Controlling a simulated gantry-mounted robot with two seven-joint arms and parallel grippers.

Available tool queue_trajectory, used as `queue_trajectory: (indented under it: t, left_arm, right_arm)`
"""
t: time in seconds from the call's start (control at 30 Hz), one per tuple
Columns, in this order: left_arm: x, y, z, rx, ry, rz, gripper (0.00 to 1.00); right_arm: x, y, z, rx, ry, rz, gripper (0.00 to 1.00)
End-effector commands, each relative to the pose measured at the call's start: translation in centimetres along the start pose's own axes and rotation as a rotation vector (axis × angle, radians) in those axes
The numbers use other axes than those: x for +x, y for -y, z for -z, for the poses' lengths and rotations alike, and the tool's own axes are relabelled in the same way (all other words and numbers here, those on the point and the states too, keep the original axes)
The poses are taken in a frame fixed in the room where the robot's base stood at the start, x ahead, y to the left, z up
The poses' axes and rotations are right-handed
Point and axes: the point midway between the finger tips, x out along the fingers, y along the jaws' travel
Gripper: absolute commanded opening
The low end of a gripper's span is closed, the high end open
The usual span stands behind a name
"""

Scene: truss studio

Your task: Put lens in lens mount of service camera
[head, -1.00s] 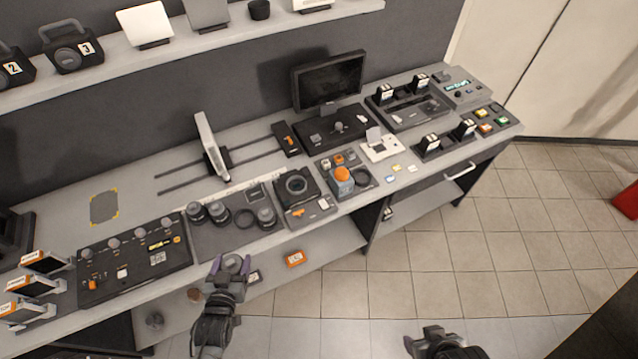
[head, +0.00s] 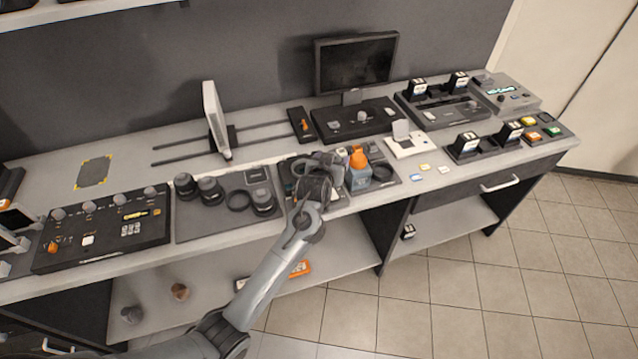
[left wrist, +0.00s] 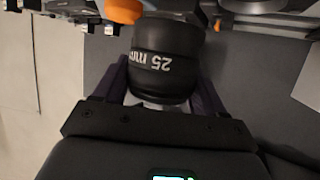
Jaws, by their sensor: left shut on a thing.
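A black lens marked "25 mm" (left wrist: 166,62) sits between the fingers of my left gripper (head: 318,172), which is shut on it. In the head view, the gripper is over the bench's front strip and hides the lens. The service camera (head: 289,168) is a dark block on the bench, mostly hidden under and behind my gripper. Its lens mount is hidden in the head view, so I cannot tell whether the lens touches it. My right gripper is not in view.
A blue-grey bottle with an orange top (head: 358,170) stands close right of my left gripper. Left is a grey mat (head: 222,226) with several black lenses (head: 263,201) and a ring. A control panel (head: 105,232) lies farther left. A white upright panel (head: 216,120) stands behind on rails.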

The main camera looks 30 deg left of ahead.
Motion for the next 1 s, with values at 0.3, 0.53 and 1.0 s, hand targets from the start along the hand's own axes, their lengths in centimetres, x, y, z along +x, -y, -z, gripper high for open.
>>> queue_trajectory:
  t: [0.3,0.53,1.0]
  left_arm:
    - [0.8,-0.3,3.7,0.0,-0.004,0.001,0.18]
    - [2.5,2.8,2.6,0.0,0.0,0.004,0.18]
    - [6.3,9.8,-0.5,0.0,-0.004,0.001,0.18]
  right_arm:
    - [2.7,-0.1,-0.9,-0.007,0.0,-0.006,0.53]
    - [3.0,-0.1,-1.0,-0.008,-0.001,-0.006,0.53]
    - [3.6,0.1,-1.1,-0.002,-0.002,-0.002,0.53]
